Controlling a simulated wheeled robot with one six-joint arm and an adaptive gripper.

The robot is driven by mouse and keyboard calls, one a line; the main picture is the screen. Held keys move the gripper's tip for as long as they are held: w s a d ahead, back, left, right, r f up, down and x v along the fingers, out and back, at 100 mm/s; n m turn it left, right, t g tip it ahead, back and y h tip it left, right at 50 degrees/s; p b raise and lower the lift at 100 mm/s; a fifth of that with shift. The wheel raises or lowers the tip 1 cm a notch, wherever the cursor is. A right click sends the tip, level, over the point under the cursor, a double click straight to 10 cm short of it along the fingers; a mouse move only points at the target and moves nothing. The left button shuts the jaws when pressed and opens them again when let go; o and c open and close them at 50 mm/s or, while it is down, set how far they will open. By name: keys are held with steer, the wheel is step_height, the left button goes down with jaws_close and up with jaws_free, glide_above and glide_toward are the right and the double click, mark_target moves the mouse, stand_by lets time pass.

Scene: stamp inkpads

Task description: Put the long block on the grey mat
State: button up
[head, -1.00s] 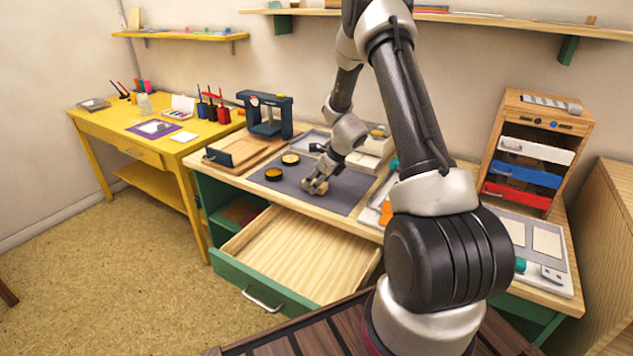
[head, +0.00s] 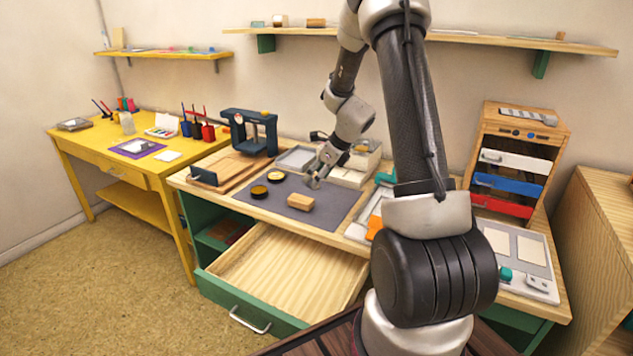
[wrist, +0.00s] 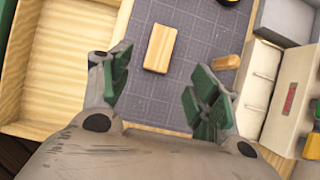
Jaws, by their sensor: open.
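A pale wooden block (head: 300,201), longer than wide, lies flat on the grey mat (head: 331,207), near the mat's front edge. It also shows in the wrist view (wrist: 160,48), with mat on all sides. My gripper (head: 313,181) is above the mat, behind and a little right of the block, apart from it. In the wrist view my gripper (wrist: 160,82) has its green-padded fingers spread with nothing between them. A smaller wooden piece (wrist: 227,62) lies by the mat's right edge in that view.
An open empty drawer (head: 285,263) juts out below the mat. A grey tray (head: 296,158) and a blue press (head: 250,133) stand behind.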

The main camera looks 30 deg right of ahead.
steer(key=s+a+r+n, duration=0.4)
steer(key=s+r+n, duration=0.4)
steer(key=r, duration=0.1)
steer(key=s+a+r+n, duration=0.3)
steer(key=s+r+n, duration=0.4)
steer(key=s+r, duration=0.15)
steer(key=s+d+r+n+h, duration=0.1)
steer(key=s+r+n+h, duration=0.2)
steer(key=s+n, duration=1.1)
steer(key=s+r, duration=0.2)
steer(key=s, duration=0.1)
steer(key=shift+s+g, duration=0.35)
steer(key=shift+g, duration=0.05)
